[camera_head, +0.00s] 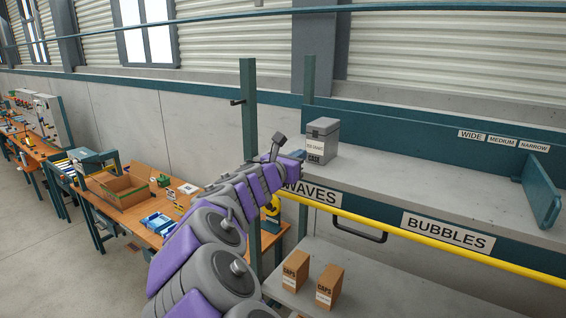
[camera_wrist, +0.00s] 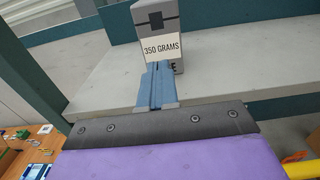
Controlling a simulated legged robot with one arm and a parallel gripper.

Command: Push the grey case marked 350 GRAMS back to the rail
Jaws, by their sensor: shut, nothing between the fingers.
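The grey case (camera_head: 322,140) stands upright on the upper shelf near its left end, with a white label and the word CASE on its front. In the wrist view the case (camera_wrist: 172,22) shows its label 350 GRAMS. My gripper (camera_wrist: 158,68) is shut and empty, its blue fingers pointing at the lower front of the case and covering part of its lettering. I cannot tell whether the fingertips touch it. In the head view my arm reaches the shelf's front left corner. The teal rail (camera_head: 420,152) runs along the back of the shelf, behind the case.
The upper shelf (camera_head: 400,180) is clear right of the case up to a teal divider (camera_head: 541,190). A green post (camera_head: 249,110) stands left of the case. A yellow bar (camera_head: 430,238) runs along the front. Two brown boxes (camera_head: 328,286) stand on the lower shelf.

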